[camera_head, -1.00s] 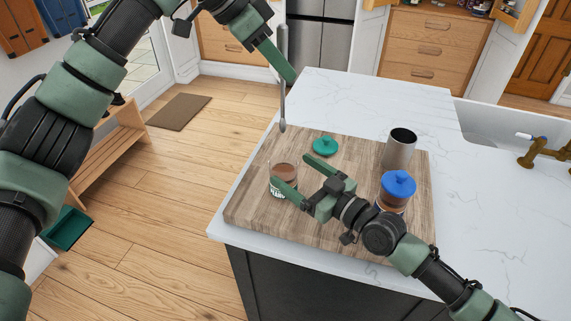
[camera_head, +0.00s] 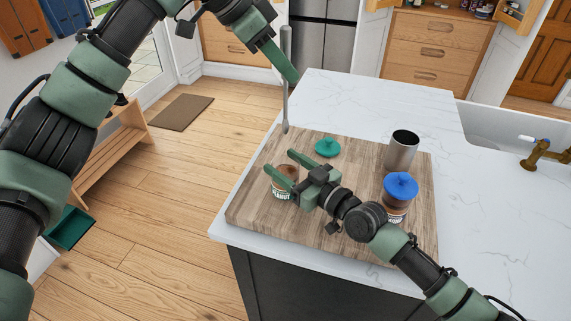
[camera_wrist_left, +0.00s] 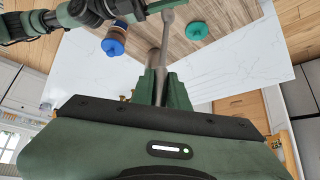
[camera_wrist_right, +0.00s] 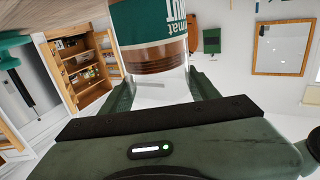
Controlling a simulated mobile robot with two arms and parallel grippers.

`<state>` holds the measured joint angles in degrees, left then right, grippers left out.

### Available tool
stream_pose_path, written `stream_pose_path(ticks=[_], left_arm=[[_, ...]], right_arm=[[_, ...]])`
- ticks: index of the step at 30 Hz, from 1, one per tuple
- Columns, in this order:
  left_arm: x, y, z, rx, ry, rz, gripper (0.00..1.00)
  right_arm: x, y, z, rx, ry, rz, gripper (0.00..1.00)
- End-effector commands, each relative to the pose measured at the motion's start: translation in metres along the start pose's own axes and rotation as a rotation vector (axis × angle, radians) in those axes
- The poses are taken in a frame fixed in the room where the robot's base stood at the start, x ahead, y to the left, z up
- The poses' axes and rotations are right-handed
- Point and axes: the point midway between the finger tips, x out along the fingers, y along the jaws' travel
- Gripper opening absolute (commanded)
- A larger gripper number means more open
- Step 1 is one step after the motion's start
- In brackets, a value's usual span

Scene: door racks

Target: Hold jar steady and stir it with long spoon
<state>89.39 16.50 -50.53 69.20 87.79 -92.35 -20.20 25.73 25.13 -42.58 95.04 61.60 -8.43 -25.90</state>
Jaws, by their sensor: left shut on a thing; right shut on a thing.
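The jar (camera_head: 284,192), with brown contents and a teal-and-white label, stands on the left part of the wooden board; a finger crosses its upper part. My right gripper (camera_head: 281,163) is shut on the jar, which also fills the top of the right wrist view (camera_wrist_right: 155,28). The long grey spoon (camera_head: 286,105) hangs nearly upright from my left gripper (camera_head: 286,62), which is shut on it. The spoon's lower end is above the board's far left edge, apart from the jar. The spoon also shows in the left wrist view (camera_wrist_left: 166,42).
A teal lid (camera_head: 328,147) lies on the board (camera_head: 345,215) behind the jar. A jar with a blue lid (camera_head: 400,187) and a grey metal cup (camera_head: 402,152) stand to the right. The white counter (camera_head: 390,100) behind is clear.

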Motion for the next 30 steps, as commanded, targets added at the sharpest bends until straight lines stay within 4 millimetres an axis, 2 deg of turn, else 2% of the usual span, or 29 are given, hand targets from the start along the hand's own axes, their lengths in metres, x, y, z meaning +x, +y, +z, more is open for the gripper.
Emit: stream_pose_path(ticks=[7,13,18,30], left_arm=[[0.005,0.002,0.002,0.006,-0.005,-0.004,0.0],[0.038,0.019,0.016,0.043,-0.039,-0.054,0.0],[0.053,0.029,0.023,0.062,-0.046,-0.087,0.0],[0.073,0.026,0.04,0.061,-0.048,-0.091,0.0]], right_arm=[[0.0,0.0,0.0,0.001,0.0,0.0,0.07],[0.0,0.0,0.0,0.001,-0.001,0.0,0.07],[0.0,0.0,0.0,0.001,-0.001,0.0,0.07],[0.0,0.0,0.001,0.001,-0.001,0.0,0.07]])
